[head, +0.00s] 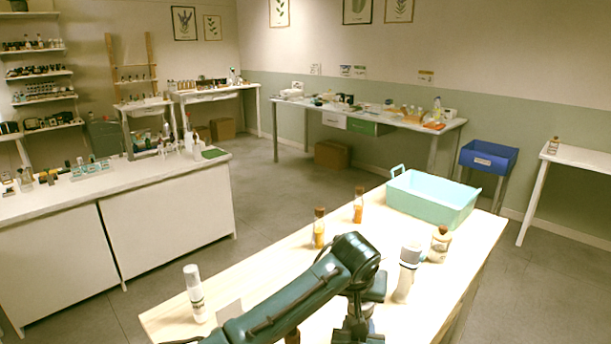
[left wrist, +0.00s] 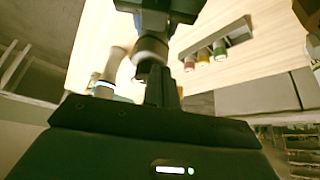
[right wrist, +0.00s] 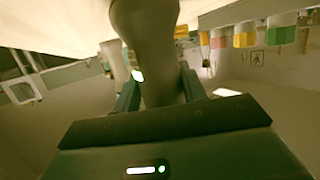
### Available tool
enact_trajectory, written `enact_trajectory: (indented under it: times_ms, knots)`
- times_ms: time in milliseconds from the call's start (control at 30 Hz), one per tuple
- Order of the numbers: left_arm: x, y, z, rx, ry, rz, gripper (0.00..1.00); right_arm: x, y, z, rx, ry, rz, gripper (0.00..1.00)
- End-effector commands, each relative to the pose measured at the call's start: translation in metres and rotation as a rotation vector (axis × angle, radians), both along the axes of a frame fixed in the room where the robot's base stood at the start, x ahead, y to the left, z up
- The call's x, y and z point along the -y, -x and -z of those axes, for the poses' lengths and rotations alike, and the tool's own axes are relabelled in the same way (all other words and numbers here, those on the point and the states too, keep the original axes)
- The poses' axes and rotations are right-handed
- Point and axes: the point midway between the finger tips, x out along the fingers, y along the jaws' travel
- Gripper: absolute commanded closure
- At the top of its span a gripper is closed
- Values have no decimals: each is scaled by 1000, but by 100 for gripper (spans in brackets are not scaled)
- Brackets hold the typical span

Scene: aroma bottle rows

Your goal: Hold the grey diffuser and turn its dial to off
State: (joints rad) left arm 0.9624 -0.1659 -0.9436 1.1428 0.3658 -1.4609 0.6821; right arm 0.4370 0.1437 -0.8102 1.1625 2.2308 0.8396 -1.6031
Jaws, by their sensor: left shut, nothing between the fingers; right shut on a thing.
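The grey diffuser (right wrist: 148,30) fills the upper middle of the right wrist view, blurred and close. My right gripper (right wrist: 158,88) is shut on it, one finger on each side. A small bright spot (right wrist: 138,75) shows at its left edge. In the left wrist view my left gripper (left wrist: 160,88) has its fingers together and empty, right beside a pale round body (left wrist: 150,46) under a dark part, probably the diffuser. I cannot tell whether they touch. In the head view my left arm hides the diffuser. The dial and its setting cannot be made out.
A white bottle (head: 194,295) is at left. A turquoise crate (head: 425,212) sits at the far table end.

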Motion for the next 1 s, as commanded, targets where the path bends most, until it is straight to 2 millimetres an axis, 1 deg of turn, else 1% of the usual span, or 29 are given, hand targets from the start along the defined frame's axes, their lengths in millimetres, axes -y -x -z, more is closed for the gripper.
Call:
enact_trajectory:
  times_ms: [100,400,500,767,867,1000]
  knots:
    - [1,0,-16,4,2,2,100,0,1,1,-3,-2,-1,86]
    - [1,0,-49,2,1,1,100,0,0,1,-3,-2,-1,86]
    - [1,1,-52,1,0,2,100,0,0,1,-3,-2,-1,86]
    - [1,1,-53,0,0,2,100,0,0,1,-3,-2,-1,86]
    - [6,1,-56,3,-1,8,100,0,0,1,-3,-2,-1,86]
    - [20,2,-62,4,-4,13,100,0,0,1,-3,-2,-1,86]
